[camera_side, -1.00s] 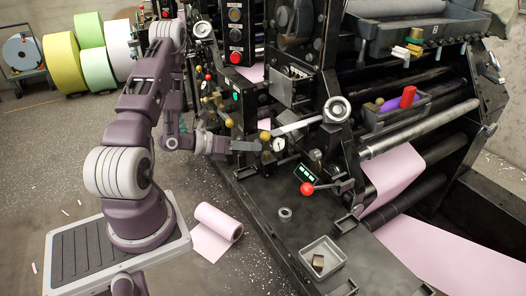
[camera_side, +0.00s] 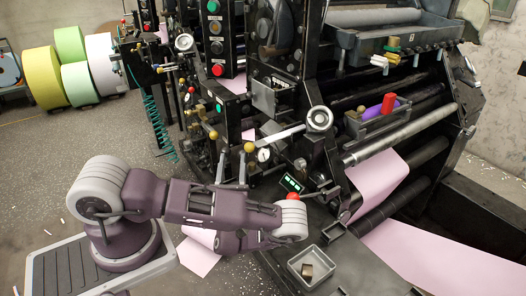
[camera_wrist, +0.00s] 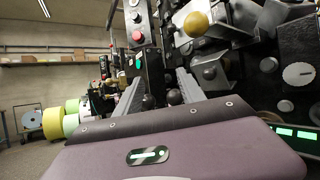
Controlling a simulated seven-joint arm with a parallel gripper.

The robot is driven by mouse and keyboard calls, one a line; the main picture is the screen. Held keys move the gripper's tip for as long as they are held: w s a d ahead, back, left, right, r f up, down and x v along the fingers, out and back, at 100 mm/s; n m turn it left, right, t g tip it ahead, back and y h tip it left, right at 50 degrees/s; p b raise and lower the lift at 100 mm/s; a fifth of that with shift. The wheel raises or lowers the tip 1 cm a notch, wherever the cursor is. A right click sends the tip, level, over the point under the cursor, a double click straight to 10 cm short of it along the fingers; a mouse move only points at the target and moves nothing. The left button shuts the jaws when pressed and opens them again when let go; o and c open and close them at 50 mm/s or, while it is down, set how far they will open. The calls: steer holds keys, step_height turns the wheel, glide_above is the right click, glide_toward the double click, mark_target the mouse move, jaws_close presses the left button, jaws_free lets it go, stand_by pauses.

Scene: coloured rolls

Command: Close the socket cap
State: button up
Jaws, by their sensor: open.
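I cannot make out the socket cap for certain. A grey tilted metal plate (camera_side: 268,97) sits on the machine front below the control box in the side view. A similar grey boxy part (camera_wrist: 212,70) shows right of centre in the wrist view. My gripper (camera_side: 232,163) is low in front of the machine in the side view, its fingers pointing up and apart. In the wrist view my gripper (camera_wrist: 160,92) shows as two grey fingers spread apart, with nothing held between them. My purple wrist housing hides what lies below.
A grey tray (camera_side: 312,268) sits on the machine ledge. Coloured rolls (camera_side: 45,77) stand far left.

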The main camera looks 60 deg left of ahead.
steer(key=w+d+f+m+t+h, duration=0.2)
steer(key=w+d+m+t+h, duration=0.2)
steer(key=w+h, duration=0.15)
steer(key=x, duration=0.7)
steer(key=shift+f, duration=0.15)
jaws_close()
steer(key=shift+d, duration=0.1)
stand_by(0.6)
